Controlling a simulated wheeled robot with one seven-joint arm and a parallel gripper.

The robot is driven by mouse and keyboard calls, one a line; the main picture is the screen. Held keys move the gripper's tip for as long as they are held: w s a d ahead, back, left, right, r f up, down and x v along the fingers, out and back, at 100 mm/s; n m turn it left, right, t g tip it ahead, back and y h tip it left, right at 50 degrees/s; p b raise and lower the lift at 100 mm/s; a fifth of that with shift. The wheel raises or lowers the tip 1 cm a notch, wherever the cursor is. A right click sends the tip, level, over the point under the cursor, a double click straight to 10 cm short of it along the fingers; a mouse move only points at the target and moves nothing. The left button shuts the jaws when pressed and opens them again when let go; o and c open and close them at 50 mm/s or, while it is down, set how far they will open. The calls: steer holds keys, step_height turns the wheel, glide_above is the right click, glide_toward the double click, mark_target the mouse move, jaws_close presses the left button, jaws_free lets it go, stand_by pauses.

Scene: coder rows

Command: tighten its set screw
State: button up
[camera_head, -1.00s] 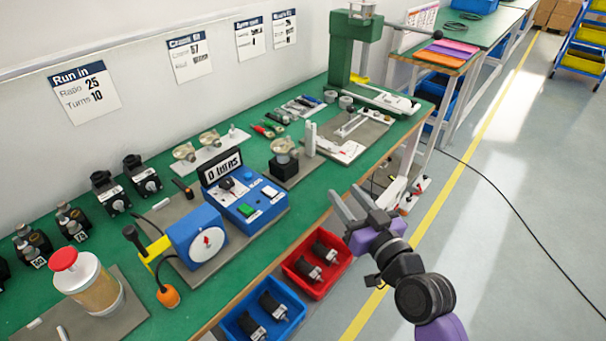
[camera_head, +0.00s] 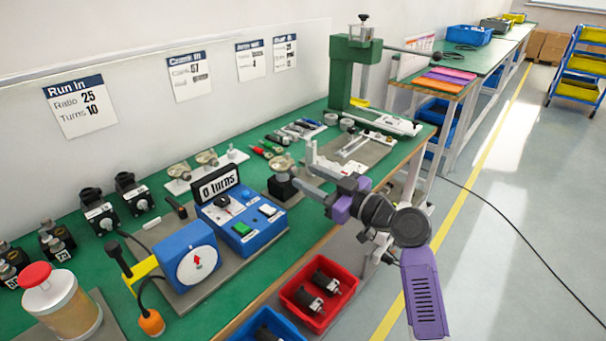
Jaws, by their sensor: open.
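My gripper (camera_head: 299,162) is open and empty over the green bench. Its jaws point left, beside a black block (camera_head: 282,188) that carries a round metal part (camera_head: 283,164). The fingers overlap part of this fixture in the view; I cannot tell whether they touch it. No set screw can be made out at this size. Several hand tools with red, green and dark handles (camera_head: 262,152) lie behind the fixture. A blue control box (camera_head: 241,226) with a "0 turns" display (camera_head: 215,187) stands just left of it.
A blue dial unit (camera_head: 190,257) and an orange-tipped cable (camera_head: 151,322) are at the front left. A green press (camera_head: 345,75) stands at the back. A red bin (camera_head: 318,293) with dark parts sits below the bench edge.

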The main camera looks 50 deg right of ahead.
mark_target(295, 171)
steer(key=shift+w, duration=1.3)
jaws_close()
